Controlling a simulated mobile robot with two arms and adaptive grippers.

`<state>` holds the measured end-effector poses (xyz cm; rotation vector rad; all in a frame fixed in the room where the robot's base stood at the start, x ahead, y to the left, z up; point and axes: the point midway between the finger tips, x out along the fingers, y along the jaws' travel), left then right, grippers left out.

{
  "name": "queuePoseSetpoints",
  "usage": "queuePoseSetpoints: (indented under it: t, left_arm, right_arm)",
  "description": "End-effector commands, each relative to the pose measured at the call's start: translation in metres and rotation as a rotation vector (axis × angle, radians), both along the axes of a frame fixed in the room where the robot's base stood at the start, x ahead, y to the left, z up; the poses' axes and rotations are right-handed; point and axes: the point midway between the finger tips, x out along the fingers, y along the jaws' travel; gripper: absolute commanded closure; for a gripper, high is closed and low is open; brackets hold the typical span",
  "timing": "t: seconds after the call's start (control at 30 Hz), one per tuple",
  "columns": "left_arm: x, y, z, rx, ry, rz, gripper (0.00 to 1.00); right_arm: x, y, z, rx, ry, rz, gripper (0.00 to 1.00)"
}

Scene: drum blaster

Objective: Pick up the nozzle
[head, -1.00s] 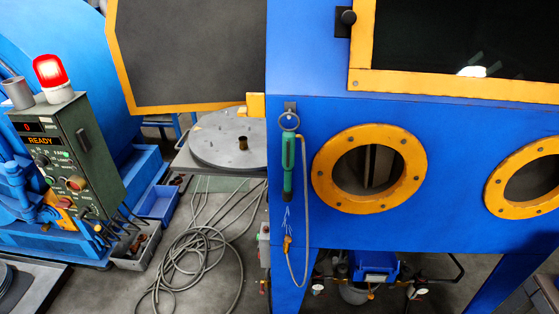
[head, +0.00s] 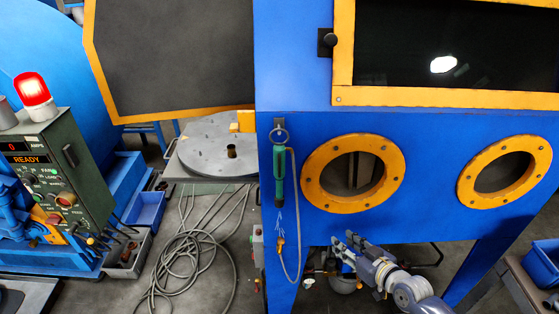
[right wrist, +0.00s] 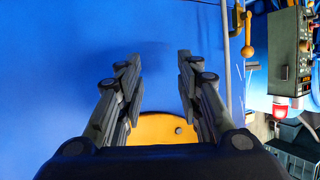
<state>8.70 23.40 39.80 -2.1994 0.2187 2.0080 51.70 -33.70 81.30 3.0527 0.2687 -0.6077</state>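The nozzle appears to be the green handle (head: 279,178) hanging upright from a ring on the blue cabinet's front, left of the round ports. A grey hose (head: 296,220) loops down from it, and an orange fitting (head: 280,245) hangs below. My right gripper (head: 345,240) is below and to the right of the handle, under the left port. In the right wrist view the gripper (right wrist: 158,72) is open and empty, its fingers apart before the blue panel. The hose (right wrist: 226,60) shows right of the fingers there; I cannot make out the green handle. My left gripper is not in view.
The blue cabinet (head: 420,200) has two orange-rimmed ports (head: 310,185). A round grey turntable (head: 215,147) stands left of it, with coiled hoses on the floor. A green control box (head: 55,170) with a red lamp stands far left.

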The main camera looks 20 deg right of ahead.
Motion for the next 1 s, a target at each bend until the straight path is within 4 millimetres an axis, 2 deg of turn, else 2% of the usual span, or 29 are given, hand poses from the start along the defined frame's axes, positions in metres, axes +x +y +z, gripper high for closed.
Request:
queuePoseSetpoints:
  t: [0.03,0.1,0.2,0.3,0.4,0.5,0.6,1.0]
  left_arm:
    - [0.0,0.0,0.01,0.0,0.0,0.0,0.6]
    - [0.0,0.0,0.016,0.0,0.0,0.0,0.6]
    - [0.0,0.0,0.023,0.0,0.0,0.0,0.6]
    - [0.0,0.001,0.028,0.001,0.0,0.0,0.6]
    - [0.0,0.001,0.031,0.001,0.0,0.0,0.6]
    - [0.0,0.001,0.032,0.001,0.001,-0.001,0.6]
    - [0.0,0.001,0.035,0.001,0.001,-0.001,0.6]
    - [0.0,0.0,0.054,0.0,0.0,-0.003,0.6]
  right_arm:
    - [0.008,0.01,0.05,0.011,-0.065,0.039,0.67]
    - [0.014,0.028,0.107,0.034,-0.144,0.095,0.67]
    - [0.013,0.055,0.179,0.064,-0.241,0.174,0.67]
    - [0.004,0.08,0.232,0.09,-0.308,0.246,0.67]
    - [-0.004,0.097,0.265,0.105,-0.351,0.296,0.67]
    - [-0.009,0.106,0.28,0.115,-0.372,0.321,0.67]
    - [-0.006,0.11,0.285,0.119,-0.379,0.326,0.67]
    - [0.034,0.132,0.286,0.119,-0.379,0.324,0.67]
